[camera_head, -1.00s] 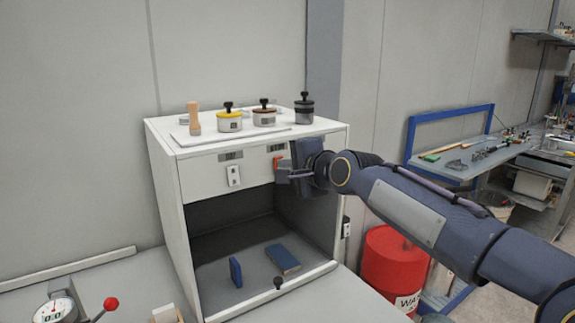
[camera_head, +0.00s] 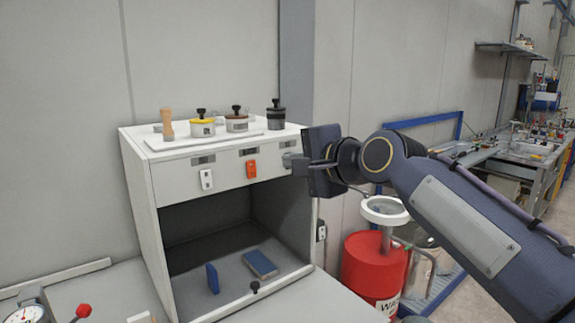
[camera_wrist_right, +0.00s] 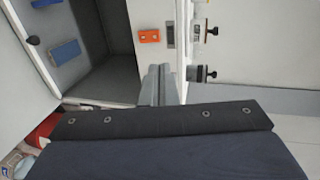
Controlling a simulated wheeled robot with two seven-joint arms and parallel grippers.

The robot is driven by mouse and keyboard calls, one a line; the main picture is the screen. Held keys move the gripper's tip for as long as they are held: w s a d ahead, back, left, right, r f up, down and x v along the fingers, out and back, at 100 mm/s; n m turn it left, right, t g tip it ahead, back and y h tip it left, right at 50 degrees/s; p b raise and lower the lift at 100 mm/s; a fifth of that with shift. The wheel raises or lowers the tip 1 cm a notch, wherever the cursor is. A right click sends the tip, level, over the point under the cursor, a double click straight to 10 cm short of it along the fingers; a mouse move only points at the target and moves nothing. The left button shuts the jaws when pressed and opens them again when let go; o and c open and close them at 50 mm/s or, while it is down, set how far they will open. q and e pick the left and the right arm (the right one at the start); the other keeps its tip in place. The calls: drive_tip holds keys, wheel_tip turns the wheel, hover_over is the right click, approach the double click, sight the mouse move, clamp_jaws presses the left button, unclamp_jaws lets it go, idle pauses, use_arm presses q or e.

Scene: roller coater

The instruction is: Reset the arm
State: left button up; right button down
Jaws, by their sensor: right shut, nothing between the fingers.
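My right arm comes in from the right in the head view. Its gripper (camera_head: 290,163) is shut and empty, at the upper right front of the white cabinet (camera_head: 137,185), to the right of the orange switch (camera_head: 251,169). In the wrist view the shut fingers (camera_wrist_right: 159,85) point toward the cabinet front, with the orange switch (camera_wrist_right: 149,36) beyond them and apart. I cannot tell how far the fingertips are from the cabinet. My left gripper is not in view.
Lidded pots (camera_head: 237,123) and a wooden-handled tool (camera_head: 167,124) stand on the cabinet top. A workbench (camera_head: 480,155) is farther right.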

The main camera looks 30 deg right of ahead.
idle(0.4)
drive_tip(key=s+a+f+n+g, duration=0.2)
drive_tip(key=s+f+n, duration=0.3)
drive_tip(key=s+f, duration=0.3)
drive_tip(key=s+a+f+n+g+y, duration=0.1)
drive_tip(key=s+a+f+n+g, duration=0.2)
drive_tip(key=s+f, duration=0.5)
drive_tip(key=s+a+f+n+g, duration=0.3)
drive_tip(key=s+f+n, duration=0.3)
drive_tip(key=f, duration=1.2)
drive_tip(key=shift+s+a+f+n+g+y, duration=0.2)
drive_tip(key=shift+s+n+g+y, duration=0.15)
drive_tip(key=shift+s+g, duration=0.5)
drive_tip(key=shift+s, duration=0.15)
